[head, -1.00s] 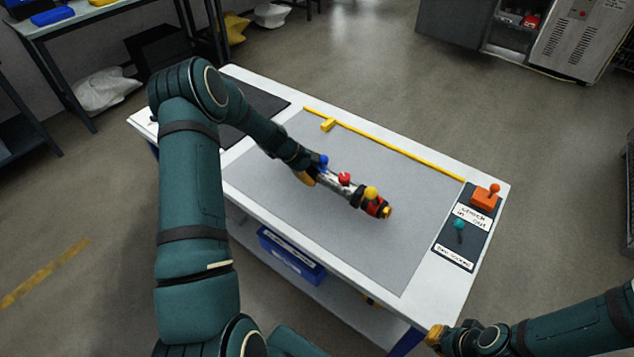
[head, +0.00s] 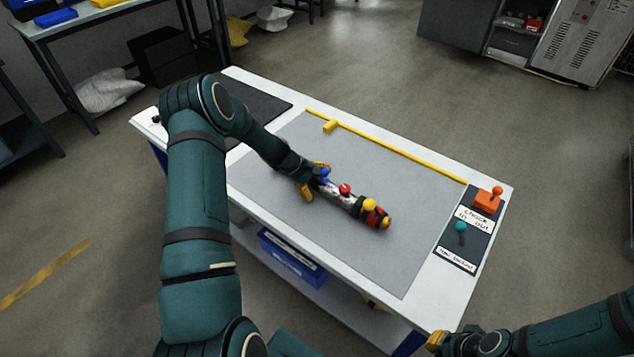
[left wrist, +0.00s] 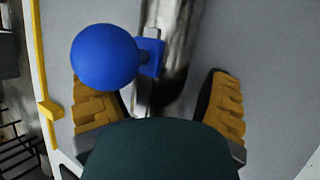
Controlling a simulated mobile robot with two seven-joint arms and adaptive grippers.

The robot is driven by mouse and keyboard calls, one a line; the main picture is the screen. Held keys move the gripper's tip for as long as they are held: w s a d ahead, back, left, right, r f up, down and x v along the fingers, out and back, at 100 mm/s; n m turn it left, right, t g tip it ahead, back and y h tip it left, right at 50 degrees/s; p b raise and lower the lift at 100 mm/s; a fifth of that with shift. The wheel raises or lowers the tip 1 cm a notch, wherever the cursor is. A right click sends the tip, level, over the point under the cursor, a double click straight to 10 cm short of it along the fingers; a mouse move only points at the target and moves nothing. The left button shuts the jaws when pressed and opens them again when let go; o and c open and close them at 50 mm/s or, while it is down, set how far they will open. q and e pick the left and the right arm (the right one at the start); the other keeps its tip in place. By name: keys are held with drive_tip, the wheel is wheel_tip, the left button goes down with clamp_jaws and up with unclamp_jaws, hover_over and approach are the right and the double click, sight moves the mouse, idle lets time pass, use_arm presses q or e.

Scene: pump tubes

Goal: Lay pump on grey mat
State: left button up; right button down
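The pump (head: 348,200) is a silver tube with blue, red and yellow ball knobs and a red-and-black end. It lies on the grey mat (head: 390,170), pointing to the lower right. My left gripper (head: 311,179) is open at the pump's blue-knob end, with one yellow finger on each side.
A yellow strip (head: 390,148) with a small yellow block (head: 330,126) runs along the mat's far edge. A dark panel (head: 465,240) with an orange lever and a teal knob is at the table's right end. A black mat (head: 262,106) lies at the far left. Bare mat surrounds the pump.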

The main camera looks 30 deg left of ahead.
use_arm(q)
drive_tip(key=shift+r, duration=0.1)
drive_tip(key=p+v, duration=0.1)
drive_tip(key=v, duration=1.1)
drive_tip(key=shift+w, duration=0.1)
